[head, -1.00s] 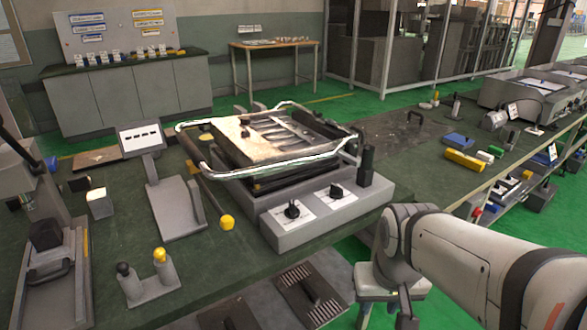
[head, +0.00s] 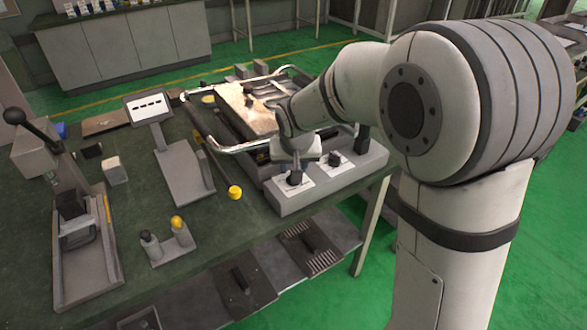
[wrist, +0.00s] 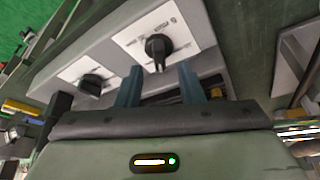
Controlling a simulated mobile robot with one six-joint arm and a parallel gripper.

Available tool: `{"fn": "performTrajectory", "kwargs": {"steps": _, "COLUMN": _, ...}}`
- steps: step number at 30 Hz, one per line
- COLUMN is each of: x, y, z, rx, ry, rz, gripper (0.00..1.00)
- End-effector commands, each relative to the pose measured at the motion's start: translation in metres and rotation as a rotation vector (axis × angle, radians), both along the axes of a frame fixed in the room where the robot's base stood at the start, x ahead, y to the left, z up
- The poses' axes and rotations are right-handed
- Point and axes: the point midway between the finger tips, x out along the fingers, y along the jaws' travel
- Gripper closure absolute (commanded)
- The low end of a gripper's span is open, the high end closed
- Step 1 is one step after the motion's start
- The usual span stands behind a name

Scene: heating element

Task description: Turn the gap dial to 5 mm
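Two black dials sit on white scale cards on the sloped front of a grey control box (head: 315,188). The left dial (head: 294,178) is the nearer one in the wrist view (wrist: 158,48). The right dial (head: 334,159) also shows in the wrist view (wrist: 91,84). The card print is too small to read, so I cannot tell which is the gap dial or its setting. My gripper (wrist: 160,70) is open and empty, its two fingers either side of the left dial's line, apparently short of the knob. In the head view its fingers are mostly hidden.
The machine's plate and bent metal rail (head: 235,150) stand behind the box. A lever with a yellow knob (head: 235,192) sticks out left of the box. A stand with yellow and black knobs (head: 168,245) is at front left. A dark upright grip (head: 362,138) stands at the box's right.

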Motion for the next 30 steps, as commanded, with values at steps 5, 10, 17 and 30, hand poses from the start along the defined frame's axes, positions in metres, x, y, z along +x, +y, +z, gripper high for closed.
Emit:
{"fn": "performTrajectory", "kwargs": {"steps": 5, "x": 0.009, "y": 0.001, "z": -0.023, "rx": -0.001, "ry": 0.001, "rz": 0.0, "gripper": 0.65}}
{"fn": "performTrajectory", "kwargs": {"steps": 10, "x": 0.012, "y": 0.001, "z": -0.031, "rx": 0.0, "ry": 0.0, "rz": 0.0, "gripper": 0.65}}
{"fn": "performTrajectory", "kwargs": {"steps": 17, "x": 0.012, "y": 0.002, "z": -0.031, "rx": 0.0, "ry": 0.0, "rz": 0.001, "gripper": 0.65}}
{"fn": "performTrajectory", "kwargs": {"steps": 30, "x": 0.012, "y": 0.002, "z": -0.03, "rx": -0.001, "ry": 0.0, "rz": 0.002, "gripper": 1.0}}
